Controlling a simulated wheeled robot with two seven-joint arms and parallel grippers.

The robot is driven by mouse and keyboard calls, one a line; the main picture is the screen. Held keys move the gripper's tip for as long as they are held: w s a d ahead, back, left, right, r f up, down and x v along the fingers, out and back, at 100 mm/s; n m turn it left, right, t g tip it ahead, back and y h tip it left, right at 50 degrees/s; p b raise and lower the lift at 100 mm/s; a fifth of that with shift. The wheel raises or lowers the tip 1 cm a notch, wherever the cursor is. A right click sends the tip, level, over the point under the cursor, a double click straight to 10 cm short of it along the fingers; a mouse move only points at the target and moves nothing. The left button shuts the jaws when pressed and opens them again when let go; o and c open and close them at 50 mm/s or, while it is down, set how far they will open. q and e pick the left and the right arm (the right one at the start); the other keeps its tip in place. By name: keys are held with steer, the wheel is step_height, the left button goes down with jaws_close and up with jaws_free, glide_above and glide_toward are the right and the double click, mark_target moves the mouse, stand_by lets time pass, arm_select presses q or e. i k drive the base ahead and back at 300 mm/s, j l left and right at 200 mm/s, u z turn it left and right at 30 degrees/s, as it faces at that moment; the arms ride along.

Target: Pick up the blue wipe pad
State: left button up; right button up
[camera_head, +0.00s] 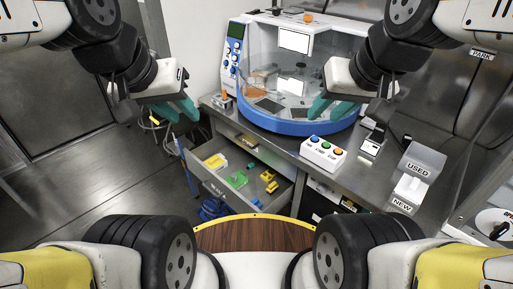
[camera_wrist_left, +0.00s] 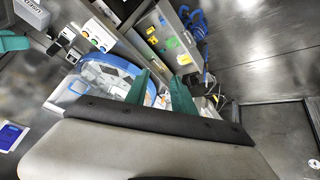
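I cannot clearly make out a blue wipe pad. A small blue item (camera_head: 257,203) lies in the right end of the open drawer (camera_head: 222,185), too small to identify. My left gripper (camera_head: 176,109) is open and empty, in the air to the left of the bench, above and left of the drawer. Its two teal fingers stand apart in the left wrist view (camera_wrist_left: 163,93). My right gripper (camera_head: 329,108) is open in front of the clear-domed machine, with nothing seen between its fingers.
The domed machine (camera_head: 300,128) with its blue rim fills the back of the bench. A white button box (camera_head: 323,154), a USED bin (camera_head: 422,163) and a NEW bin (camera_head: 409,190) stand to the right. Yellow and green (camera_head: 237,179) items lie in the drawer.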

mark_target(255, 201)
steer(key=j+z, duration=0.25)
steer(key=z, duration=0.15)
steer(key=j+z, duration=0.25)
steer(key=z, duration=0.2)
steer(key=i+j, duration=0.05)
